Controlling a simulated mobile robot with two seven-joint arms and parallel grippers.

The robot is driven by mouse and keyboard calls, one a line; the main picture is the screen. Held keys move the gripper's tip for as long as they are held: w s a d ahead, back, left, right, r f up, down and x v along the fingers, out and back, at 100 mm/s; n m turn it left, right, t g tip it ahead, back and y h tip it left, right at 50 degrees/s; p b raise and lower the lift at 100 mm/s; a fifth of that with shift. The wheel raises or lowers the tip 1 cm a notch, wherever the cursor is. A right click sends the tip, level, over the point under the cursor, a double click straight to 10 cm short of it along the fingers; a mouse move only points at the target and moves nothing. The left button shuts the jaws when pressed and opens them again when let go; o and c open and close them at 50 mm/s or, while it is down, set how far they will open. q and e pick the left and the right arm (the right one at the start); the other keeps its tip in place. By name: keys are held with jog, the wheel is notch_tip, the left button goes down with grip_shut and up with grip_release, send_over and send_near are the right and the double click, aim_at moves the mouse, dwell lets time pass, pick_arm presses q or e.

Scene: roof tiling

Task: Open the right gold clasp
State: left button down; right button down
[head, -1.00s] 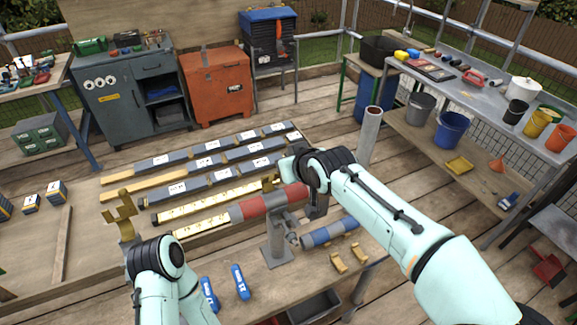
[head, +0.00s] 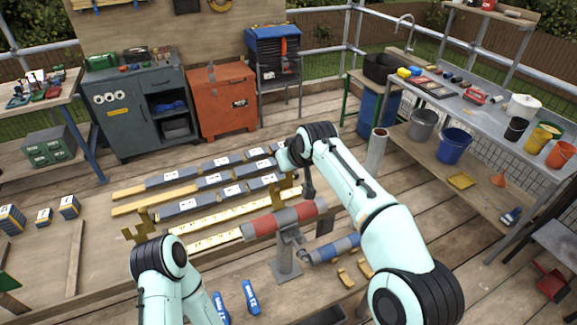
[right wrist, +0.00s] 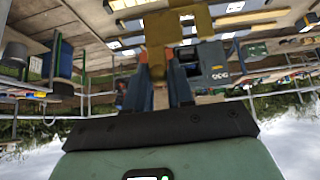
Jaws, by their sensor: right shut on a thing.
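A gold clasp (right wrist: 205,22) with a broad plate and a narrower upright part shows large in the right wrist view. My right gripper (right wrist: 157,78) is shut on that upright part, one dark finger on each side. In the head view the gold clasp (head: 288,192) shows just above the red and grey pipe (head: 285,218), partly behind my right arm. I cannot tell whether it touches the pipe. Another gold piece (head: 143,222) stands at the far end of my left arm. My left gripper's fingers are not clear there.
The pipe sits on a grey stand (head: 284,262). A blue and grey pipe (head: 335,248) and small gold pieces (head: 345,279) lie to its right. Grey and gold bars (head: 215,180) lie in rows behind. Blue-handled tools (head: 250,297) lie in front.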

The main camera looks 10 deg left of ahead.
jog(key=shift+r, duration=0.15)
jog(key=c, duration=1)
grip_release()
jog(key=v, duration=1.3)
jog(key=shift+s+d+r, duration=0.1)
jog(key=shift+d+r, duration=0.05)
